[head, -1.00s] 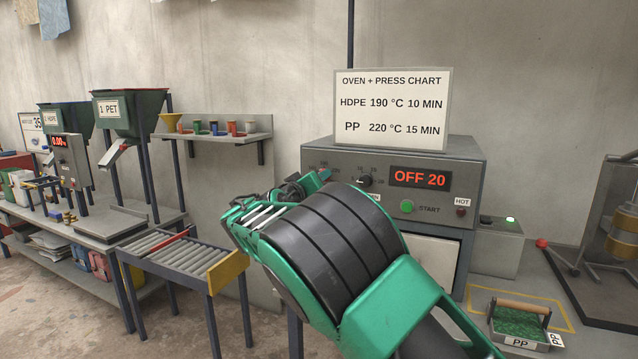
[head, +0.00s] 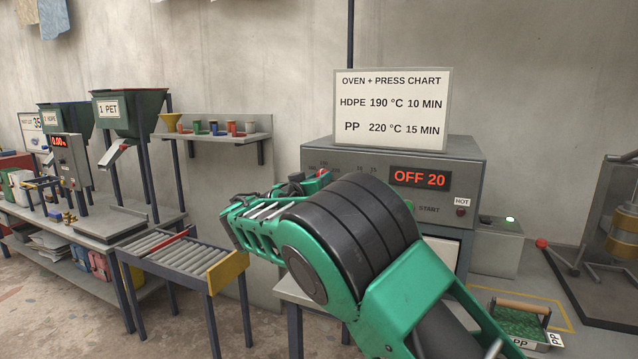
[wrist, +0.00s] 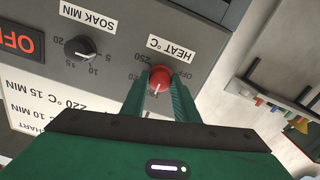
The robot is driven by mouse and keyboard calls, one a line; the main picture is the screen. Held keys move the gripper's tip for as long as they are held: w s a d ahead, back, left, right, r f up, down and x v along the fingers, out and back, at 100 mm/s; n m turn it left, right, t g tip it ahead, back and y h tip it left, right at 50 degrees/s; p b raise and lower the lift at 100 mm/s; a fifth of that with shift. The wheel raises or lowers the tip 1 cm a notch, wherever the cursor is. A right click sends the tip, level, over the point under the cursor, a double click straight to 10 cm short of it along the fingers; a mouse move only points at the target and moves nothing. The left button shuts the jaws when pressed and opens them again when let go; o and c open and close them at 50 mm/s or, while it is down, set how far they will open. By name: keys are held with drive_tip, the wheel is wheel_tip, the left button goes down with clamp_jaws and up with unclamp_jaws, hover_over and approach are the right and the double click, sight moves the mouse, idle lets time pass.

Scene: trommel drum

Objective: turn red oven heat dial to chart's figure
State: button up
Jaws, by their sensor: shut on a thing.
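The red heat dial (wrist: 160,79) shows in the wrist view below its HEAT °C label (wrist: 171,48). My gripper (wrist: 160,88) has its two green fingers on either side of the dial and is shut on it. The oven (head: 470,165) stands ahead in the head view, and its display (head: 420,178) reads OFF 20. The chart (head: 392,108) on top of the oven reads HDPE 190 °C 10 MIN and PP 220 °C 15 MIN.
The black soak dial (wrist: 79,49) is beside the red dial. A green START button (head: 408,205) is partly behind my arm. A PP tray (head: 517,325) with green flakes is at lower right. A roller conveyor (head: 185,252) stands left of my arm.

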drive_tip(key=shift+d+f, duration=0.1)
drive_tip(key=shift+f, duration=0.2)
drive_tip(key=o, duration=1.1)
drive_tip(key=shift+w, duration=0.1)
drive_tip(key=shift+c, duration=0.2)
drive_tip(key=shift+r, duration=0.15)
drive_tip(key=v, duration=1)
drive_tip(key=shift+s, duration=0.3)
